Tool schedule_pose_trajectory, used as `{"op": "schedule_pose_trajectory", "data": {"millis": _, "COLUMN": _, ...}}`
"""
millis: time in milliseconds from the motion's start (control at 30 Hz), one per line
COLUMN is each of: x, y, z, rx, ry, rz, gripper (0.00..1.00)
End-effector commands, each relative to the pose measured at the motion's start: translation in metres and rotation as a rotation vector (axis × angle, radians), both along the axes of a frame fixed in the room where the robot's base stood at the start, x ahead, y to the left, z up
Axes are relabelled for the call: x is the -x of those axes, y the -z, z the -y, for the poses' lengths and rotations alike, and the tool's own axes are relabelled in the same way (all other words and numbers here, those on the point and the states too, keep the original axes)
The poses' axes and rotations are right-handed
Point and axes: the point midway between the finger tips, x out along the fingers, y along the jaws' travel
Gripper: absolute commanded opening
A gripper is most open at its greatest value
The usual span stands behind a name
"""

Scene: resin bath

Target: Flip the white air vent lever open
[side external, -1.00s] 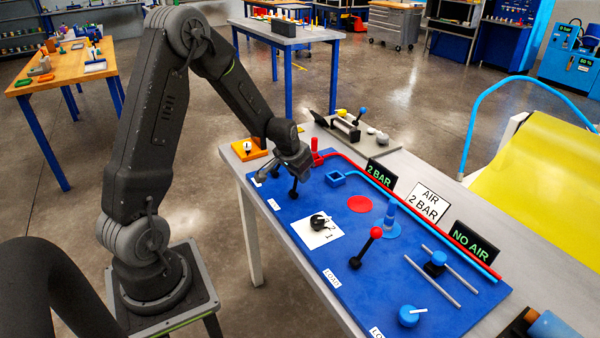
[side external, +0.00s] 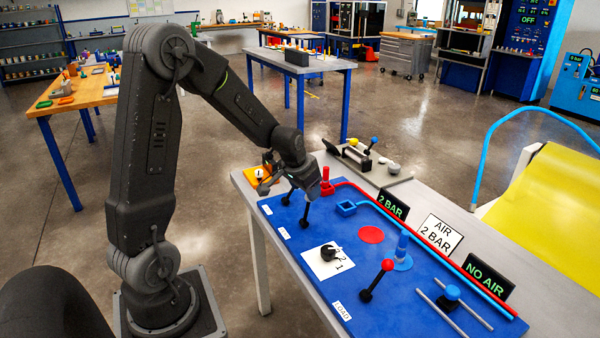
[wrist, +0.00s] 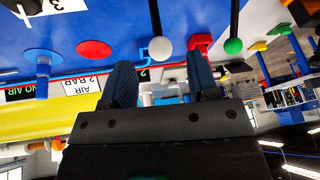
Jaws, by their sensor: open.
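The white-knobbed lever, a black rod with a white ball (wrist: 162,48), shows in the wrist view just beyond my fingertips and, in the picture, between them. I cannot tell whether they touch. In the side view its black rod (side external: 306,212) rises from the blue board, and my wrist hides its knob. My gripper (wrist: 158,62) is open, its two dark fingers apart with nothing held; it also shows in the side view (side external: 264,183), above the left end of the board.
A green-knobbed lever (wrist: 233,46) stands close beside the white one. A red-knobbed lever (side external: 376,281), a black dial on a white card (side external: 318,266), a red disc (side external: 371,235) and a blue square holder (side external: 346,208) are on the blue board (side external: 345,285). A red fitting (side external: 327,187) is near my wrist.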

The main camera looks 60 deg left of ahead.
Motion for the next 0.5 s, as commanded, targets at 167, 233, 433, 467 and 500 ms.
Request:
{"op": "schedule_pose_trajectory", "data": {"millis": 167, "x": 0.013, "y": -0.036, "z": 0.007, "rx": -0.002, "ry": -0.001, "rz": 0.004, "gripper": 0.54}}
{"op": "schedule_pose_trajectory", "data": {"millis": 233, "x": 0.018, "y": -0.046, "z": 0.009, "rx": -0.002, "ry": -0.001, "rz": 0.004, "gripper": 0.54}}
{"op": "schedule_pose_trajectory", "data": {"millis": 433, "x": 0.025, "y": -0.063, "z": 0.013, "rx": 0.0, "ry": -0.001, "rz": 0.001, "gripper": 0.54}}
{"op": "schedule_pose_trajectory", "data": {"millis": 467, "x": 0.026, "y": -0.064, "z": 0.013, "rx": 0.0, "ry": -0.001, "rz": 0.0, "gripper": 0.54}}
{"op": "schedule_pose_trajectory", "data": {"millis": 500, "x": 0.026, "y": -0.065, "z": 0.014, "rx": 0.0, "ry": -0.001, "rz": 0.0, "gripper": 0.54}}
